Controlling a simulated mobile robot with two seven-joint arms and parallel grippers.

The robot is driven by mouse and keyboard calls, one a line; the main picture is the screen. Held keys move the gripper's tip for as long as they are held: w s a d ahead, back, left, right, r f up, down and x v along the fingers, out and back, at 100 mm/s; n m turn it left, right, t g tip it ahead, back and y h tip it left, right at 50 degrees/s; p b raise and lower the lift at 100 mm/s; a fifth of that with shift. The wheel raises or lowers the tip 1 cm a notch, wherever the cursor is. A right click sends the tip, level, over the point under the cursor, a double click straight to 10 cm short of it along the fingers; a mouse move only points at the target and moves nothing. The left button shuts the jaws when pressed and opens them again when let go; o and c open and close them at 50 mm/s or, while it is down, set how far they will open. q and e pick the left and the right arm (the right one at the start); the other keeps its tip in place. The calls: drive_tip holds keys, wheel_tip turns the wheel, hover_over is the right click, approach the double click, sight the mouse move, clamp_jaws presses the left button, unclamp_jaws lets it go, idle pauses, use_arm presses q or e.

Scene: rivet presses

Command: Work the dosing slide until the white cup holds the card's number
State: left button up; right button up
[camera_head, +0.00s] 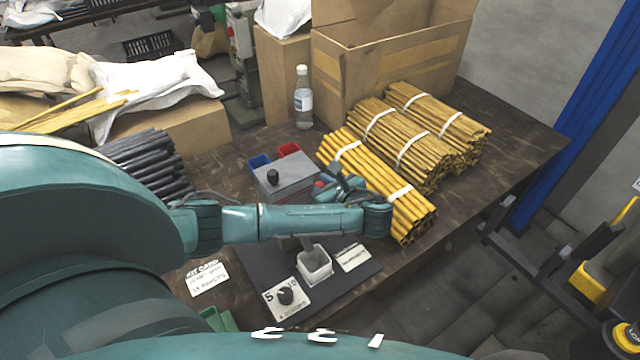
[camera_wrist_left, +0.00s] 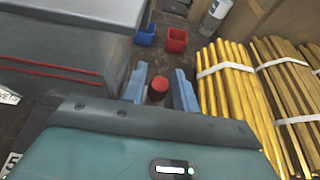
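The grey dosing box (camera_head: 288,182) with a black knob on top stands on a dark mat. My left gripper (camera_head: 330,187) is at the box's right side. In the left wrist view its two blue fingers (camera_wrist_left: 159,90) stand apart on either side of a red knob (camera_wrist_left: 158,86), with small gaps showing. The red knob, likely the slide's handle, is partly visible in the head view (camera_head: 320,184). The white cup (camera_head: 315,270) stands below my forearm, under a spout; its contents are unclear. The card (camera_head: 205,279) lies left of the mat; its number is too small to read surely. My right gripper is out of view.
Blue (camera_head: 259,161) and red (camera_head: 288,149) bins sit behind the box. Bundled yellow rods (camera_head: 385,185) lie close right of my gripper. A bottle (camera_head: 303,98) stands behind.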

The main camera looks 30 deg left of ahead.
use_arm(q)
drive_tip(key=shift+c, duration=0.5)
clamp_jaws()
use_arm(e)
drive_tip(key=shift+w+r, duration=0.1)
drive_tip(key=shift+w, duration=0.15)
